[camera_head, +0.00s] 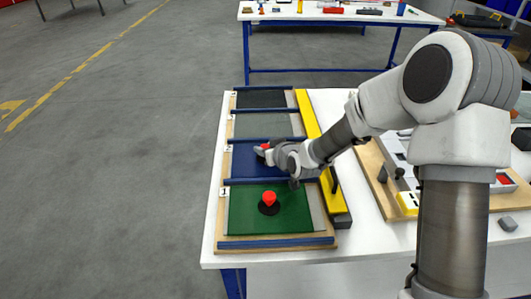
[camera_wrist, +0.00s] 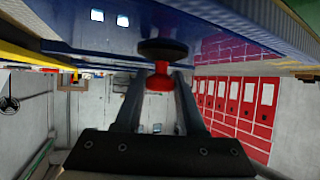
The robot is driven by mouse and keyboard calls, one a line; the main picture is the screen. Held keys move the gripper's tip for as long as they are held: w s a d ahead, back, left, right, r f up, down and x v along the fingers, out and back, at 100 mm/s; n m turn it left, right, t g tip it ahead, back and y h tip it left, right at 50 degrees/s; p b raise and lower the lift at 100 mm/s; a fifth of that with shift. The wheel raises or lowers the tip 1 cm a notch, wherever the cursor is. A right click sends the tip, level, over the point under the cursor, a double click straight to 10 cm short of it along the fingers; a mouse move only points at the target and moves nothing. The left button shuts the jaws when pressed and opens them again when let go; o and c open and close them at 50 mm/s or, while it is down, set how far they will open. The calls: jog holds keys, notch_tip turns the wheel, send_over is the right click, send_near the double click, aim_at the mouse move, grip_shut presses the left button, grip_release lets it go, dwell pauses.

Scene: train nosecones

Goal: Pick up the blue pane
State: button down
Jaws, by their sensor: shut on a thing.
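The blue pane (camera_head: 243,166) is in slot 2 of the wooden rack on the near table, between two dark blue bars. It also shows as a glossy blue sheet across the top of the wrist view (camera_wrist: 90,20). A red knob (camera_wrist: 160,78) on a black suction cup (camera_wrist: 162,49) is attached to it. My gripper (camera_head: 269,149) reaches in from the right over the pane. In the wrist view its fingers (camera_wrist: 160,84) are shut on the red knob, one on each side. I cannot tell whether the pane is raised from the rack.
A green pane (camera_head: 250,210) with its own red knob lies in slot 1, nearest. Two grey panes (camera_head: 262,124) lie farther back. A yellow bar (camera_head: 318,145) runs along the rack's right side. Another wooden board (camera_head: 375,170) stands to the right.

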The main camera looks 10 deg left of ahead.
aim_at(268, 146)
jog(key=shift+w+r, duration=0.1)
jog(key=shift+r, duration=0.5)
jog(key=r, duration=0.3)
jog(key=shift+d+r+p, duration=0.3)
jog(key=shift+r+p, duration=0.05)
jog(key=w+d+r+p, duration=0.1)
jog(key=d+r+p, duration=0.2)
jog(key=d+r, duration=0.3)
jog(key=d, duration=0.5)
jog(key=shift+r+p, duration=0.15)
jog(key=shift+p, duration=0.2)
